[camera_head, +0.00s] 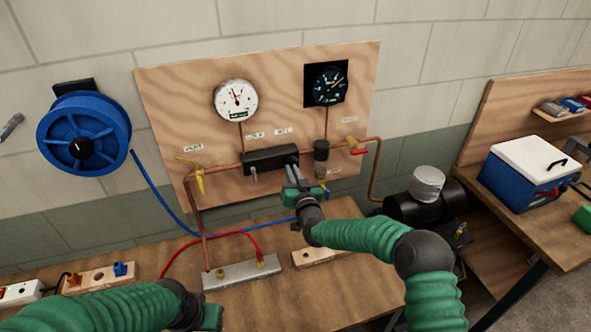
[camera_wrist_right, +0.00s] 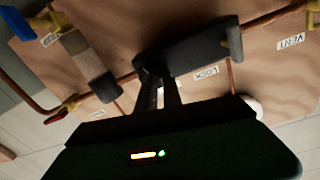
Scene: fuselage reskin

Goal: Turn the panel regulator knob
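The wooden panel (camera_head: 200,105) on the wall carries copper pipe, two gauges and a long black block (camera_head: 265,160). Right of the block is a dark cylindrical fitting with a black cap (camera_head: 321,149), perhaps the regulator; its cap shows in the right wrist view (camera_wrist_right: 103,87). My right gripper (camera_head: 290,170) reaches up to the block's underside near its right end. In the right wrist view its two fingers (camera_wrist_right: 158,80) stand close together with a narrow gap, tips at the block (camera_wrist_right: 195,50). Whether they hold something there is unclear. My left gripper (camera_head: 205,316) is low, mostly cut off.
A yellow valve handle (camera_head: 199,181) is at the panel's left and a red-handled valve (camera_head: 357,149) at its right. A blue hose reel (camera_head: 84,134) hangs left. A metal manifold (camera_head: 242,273) with a red hose lies on the bench. A black tank (camera_head: 405,208) stands right.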

